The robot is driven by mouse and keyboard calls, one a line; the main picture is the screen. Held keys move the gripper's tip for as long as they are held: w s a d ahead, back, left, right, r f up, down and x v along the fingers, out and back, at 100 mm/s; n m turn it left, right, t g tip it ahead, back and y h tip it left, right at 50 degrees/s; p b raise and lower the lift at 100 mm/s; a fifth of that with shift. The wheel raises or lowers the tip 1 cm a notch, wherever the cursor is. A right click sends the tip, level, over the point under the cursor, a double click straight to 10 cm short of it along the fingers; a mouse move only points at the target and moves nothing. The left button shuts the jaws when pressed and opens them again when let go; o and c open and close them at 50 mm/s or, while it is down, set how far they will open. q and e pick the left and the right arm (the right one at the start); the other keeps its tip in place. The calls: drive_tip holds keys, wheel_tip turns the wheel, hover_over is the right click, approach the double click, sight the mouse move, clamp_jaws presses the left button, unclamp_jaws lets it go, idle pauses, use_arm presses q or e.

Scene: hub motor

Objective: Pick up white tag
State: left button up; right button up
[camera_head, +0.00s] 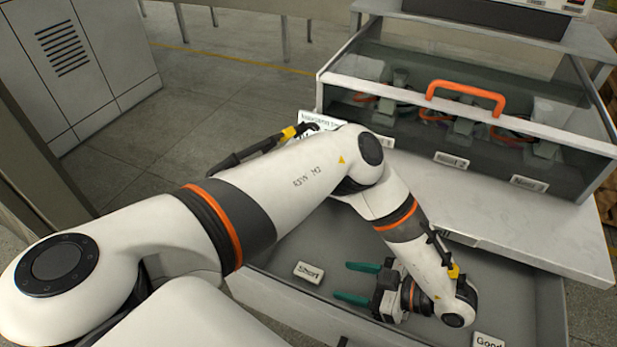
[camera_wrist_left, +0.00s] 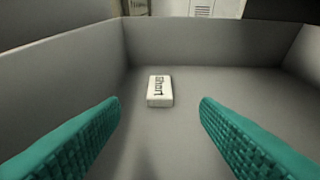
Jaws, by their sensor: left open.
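A small white tag (camera_head: 308,272) marked "Short" lies in the grey open drawer tray (camera_head: 284,299), near its left side. In the left wrist view the white tag (camera_wrist_left: 160,90) lies flat on the tray floor, ahead of and between my fingers. My left gripper (camera_head: 348,282) is open, with green fingers pointing left toward the tag and a gap left between them. The gripper (camera_wrist_left: 160,118) is empty. Another white tag (camera_head: 488,341), marked "Good", is partly cut off at the bottom right of the head view. My right gripper does not show.
A clear-fronted case with an orange handle (camera_head: 466,91) stands behind, holding parts with labels on its front. A light grey ledge (camera_head: 545,240) overhangs the tray's right part. Tray walls (camera_wrist_left: 62,65) rise around the tag; the floor around it is clear.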

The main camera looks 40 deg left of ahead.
sight(309, 272)
use_arm(q)
drive_tip(key=x, duration=0.8)
drive_tip(key=shift+s+a, duration=0.15)
drive_tip(key=c, duration=1)
drive_tip(key=shift+c, duration=0.2)
